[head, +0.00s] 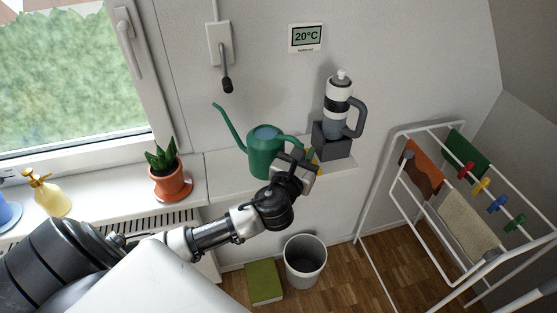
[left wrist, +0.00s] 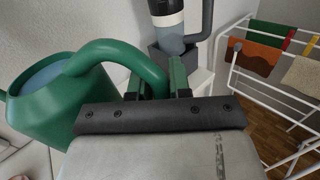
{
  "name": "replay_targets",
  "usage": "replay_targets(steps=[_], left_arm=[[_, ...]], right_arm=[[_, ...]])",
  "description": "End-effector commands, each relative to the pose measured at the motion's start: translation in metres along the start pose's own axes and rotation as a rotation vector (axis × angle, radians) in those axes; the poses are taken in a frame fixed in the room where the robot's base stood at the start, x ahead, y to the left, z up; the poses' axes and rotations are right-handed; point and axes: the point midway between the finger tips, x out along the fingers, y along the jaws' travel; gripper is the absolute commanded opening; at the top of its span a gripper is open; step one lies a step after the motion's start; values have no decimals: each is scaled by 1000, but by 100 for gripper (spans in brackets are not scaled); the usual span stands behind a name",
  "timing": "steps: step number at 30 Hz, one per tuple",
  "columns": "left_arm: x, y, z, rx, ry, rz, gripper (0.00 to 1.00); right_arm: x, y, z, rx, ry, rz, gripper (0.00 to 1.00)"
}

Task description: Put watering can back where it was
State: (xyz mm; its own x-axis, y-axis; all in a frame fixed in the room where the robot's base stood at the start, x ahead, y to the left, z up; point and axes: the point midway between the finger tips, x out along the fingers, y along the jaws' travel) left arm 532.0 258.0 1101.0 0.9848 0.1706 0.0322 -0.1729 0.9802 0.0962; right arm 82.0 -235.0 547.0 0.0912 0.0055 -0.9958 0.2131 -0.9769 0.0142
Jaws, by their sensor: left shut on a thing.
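The green watering can (head: 264,152) is upright at the white shelf (head: 228,178) below the wall, its spout pointing up and left. I cannot tell whether its base touches the shelf. My left gripper (head: 297,171) is at the right side of the can, shut on its handle. In the left wrist view the can (left wrist: 62,105) fills the left side, and its curved handle runs between the fingers of my left gripper (left wrist: 160,84). My right gripper is not in view.
A grey and white bottle (head: 338,108) stands on a dark block (head: 331,142) right of the can. A potted plant (head: 170,178) and yellow sprayer (head: 47,195) stand left. A bin (head: 304,262), green box (head: 264,283) and drying rack (head: 440,200) stand on the floor.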

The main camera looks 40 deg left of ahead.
Motion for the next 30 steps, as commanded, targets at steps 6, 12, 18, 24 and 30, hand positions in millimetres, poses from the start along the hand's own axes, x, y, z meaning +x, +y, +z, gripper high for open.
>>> replay_targets(steps=[6, 12, 18, 24, 30], left_arm=[[27, 36, -31, 8, -3, 4, 0], [47, 60, -54, 6, -5, 3, 0], [55, 69, -63, 3, -6, 0, 0], [54, 67, -88, 3, -2, 0, 0], [54, 66, -103, 3, -5, 1, 0]], right_arm=[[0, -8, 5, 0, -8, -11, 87], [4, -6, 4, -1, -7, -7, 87], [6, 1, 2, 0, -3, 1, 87], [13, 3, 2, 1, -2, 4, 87], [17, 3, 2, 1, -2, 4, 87]])
